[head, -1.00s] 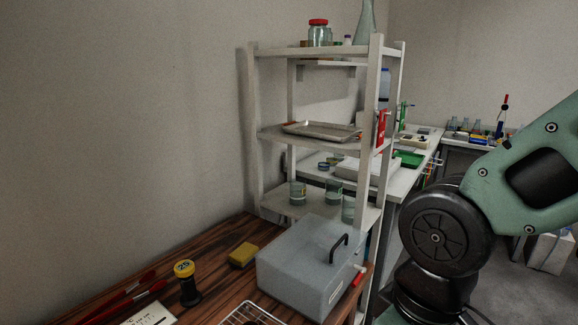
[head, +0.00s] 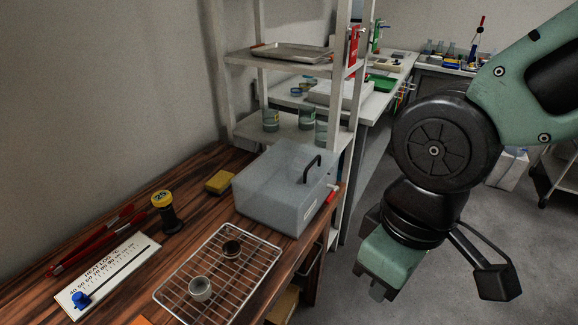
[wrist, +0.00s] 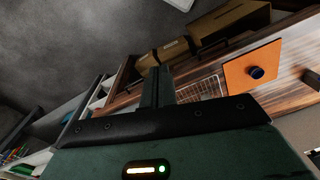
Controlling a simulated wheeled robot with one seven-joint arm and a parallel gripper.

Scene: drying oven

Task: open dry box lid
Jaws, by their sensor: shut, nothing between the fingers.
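The dry box (head: 275,205) is a translucent grey box on the wooden bench, beside the shelf unit. Its lid (head: 275,168) is down and carries a black arched handle (head: 313,166). A red-tipped part sticks out on the box's right side. My gripper (head: 376,291) hangs to the right of the box, past the bench edge, apart from the box and handle. In the wrist view its fingers (wrist: 157,86) are together with nothing between them. The dry box cannot be made out in the wrist view.
A wire rack (head: 218,270) with two small cups stands in front of the box. The white shelf unit (head: 345,110) stands close behind.

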